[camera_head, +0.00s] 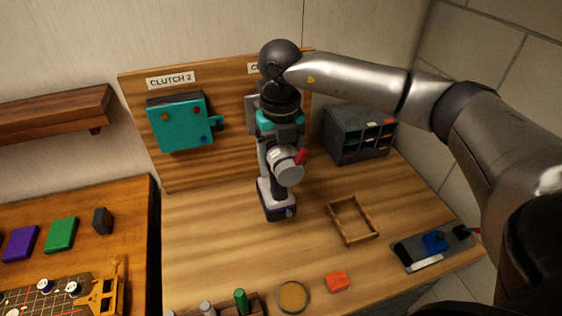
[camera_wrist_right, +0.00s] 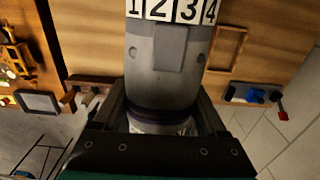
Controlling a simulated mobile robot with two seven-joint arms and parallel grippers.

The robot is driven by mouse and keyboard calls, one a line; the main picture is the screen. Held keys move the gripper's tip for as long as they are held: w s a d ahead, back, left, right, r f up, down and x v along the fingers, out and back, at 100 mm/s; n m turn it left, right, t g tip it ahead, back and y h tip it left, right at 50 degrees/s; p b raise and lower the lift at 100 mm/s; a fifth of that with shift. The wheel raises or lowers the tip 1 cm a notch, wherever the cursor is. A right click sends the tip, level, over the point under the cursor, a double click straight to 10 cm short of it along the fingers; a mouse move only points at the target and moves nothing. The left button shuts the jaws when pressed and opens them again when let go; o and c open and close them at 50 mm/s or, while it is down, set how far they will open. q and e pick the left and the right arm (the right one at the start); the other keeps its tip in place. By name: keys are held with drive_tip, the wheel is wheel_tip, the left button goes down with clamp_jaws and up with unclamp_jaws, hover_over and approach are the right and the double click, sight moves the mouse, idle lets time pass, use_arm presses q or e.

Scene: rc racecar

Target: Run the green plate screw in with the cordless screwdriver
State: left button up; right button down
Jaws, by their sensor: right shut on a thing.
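The cordless screwdriver (camera_head: 284,170) is held upright in front of the wooden back board, with a grey body, a red part and a dark purple-edged base. My right gripper (camera_head: 281,122) is around its upper part. In the right wrist view, the fingers (camera_wrist_right: 162,110) are shut on either side of the grey body (camera_wrist_right: 168,62), which carries a collar numbered 1 to 4. I cannot tell whether the base touches the table. A grey plate (camera_head: 251,114) shows partly behind my arm. I cannot make out a green screw there. My left gripper is out of view.
The table's left-middle is clear.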

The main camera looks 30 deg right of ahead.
drive_tip(key=shift+w+r, duration=0.15)
drive_tip(key=shift+w, duration=0.15)
drive_tip(key=shift+s, duration=0.1)
idle(0.3)
drive_tip(key=shift+s+a, duration=0.2)
drive_tip(key=shift+s, duration=0.6)
drive_tip(key=shift+s+a, duration=0.15)
drive_tip(key=shift+s, duration=0.6)
drive_tip(key=shift+s+a, duration=0.2)
drive_tip(key=shift+s, duration=0.6)
